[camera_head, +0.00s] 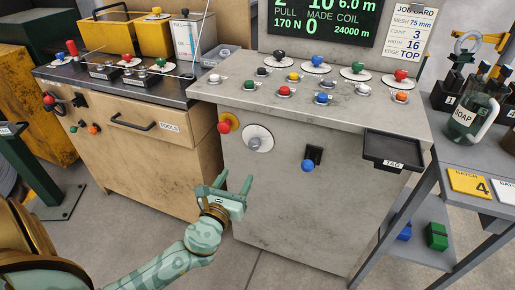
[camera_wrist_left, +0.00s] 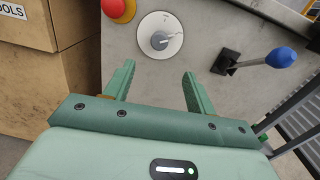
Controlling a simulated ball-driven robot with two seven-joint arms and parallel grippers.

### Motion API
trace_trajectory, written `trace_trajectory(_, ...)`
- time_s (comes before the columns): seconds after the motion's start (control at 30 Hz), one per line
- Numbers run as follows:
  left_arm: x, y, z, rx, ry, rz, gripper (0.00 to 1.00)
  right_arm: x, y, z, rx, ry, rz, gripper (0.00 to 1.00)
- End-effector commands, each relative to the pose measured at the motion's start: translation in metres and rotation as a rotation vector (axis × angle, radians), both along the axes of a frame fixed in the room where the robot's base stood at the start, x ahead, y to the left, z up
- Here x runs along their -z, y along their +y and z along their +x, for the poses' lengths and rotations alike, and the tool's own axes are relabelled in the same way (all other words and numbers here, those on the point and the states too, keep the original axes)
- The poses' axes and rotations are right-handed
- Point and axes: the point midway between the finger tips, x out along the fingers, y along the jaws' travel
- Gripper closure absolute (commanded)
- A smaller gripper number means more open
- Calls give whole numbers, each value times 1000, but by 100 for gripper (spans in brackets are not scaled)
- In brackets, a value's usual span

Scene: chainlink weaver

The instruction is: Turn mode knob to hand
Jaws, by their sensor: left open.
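The mode knob (camera_head: 255,143) is a grey knob on a round white dial, on the front face of the grey control cabinet (camera_head: 300,220). In the left wrist view the knob (camera_wrist_left: 159,40) sits ahead of my gripper, with its pointer line toward the right; the dial markings are too small to read. My left gripper (camera_head: 234,184) is open and empty, below and a little left of the knob, apart from it. In the left wrist view its fingers (camera_wrist_left: 158,78) are spread below the dial. My right gripper is not in view.
A red emergency button (camera_head: 225,127) is just left of the dial. A blue-knobbed lever (camera_head: 308,165) sticks out to its right. A black tray (camera_head: 395,150) juts from the cabinet's right. A wooden tool bench (camera_head: 150,170) stands at left. The floor before the cabinet is clear.

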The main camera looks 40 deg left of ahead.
Motion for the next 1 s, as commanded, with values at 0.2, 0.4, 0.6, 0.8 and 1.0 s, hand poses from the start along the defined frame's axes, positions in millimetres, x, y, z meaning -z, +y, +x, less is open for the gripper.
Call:
trace_trajectory(0.2,2,16,54,0,-2,-2,44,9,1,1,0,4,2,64)
trace_trajectory(0.4,4,28,100,0,0,-3,44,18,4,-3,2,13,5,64)
trace_trajectory(0.6,3,36,126,0,2,-5,44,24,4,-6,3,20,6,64)
trace_trajectory(0.8,1,38,134,1,2,-5,44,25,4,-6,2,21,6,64)
trace_trajectory(1.0,1,38,134,1,1,-5,47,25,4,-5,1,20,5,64)
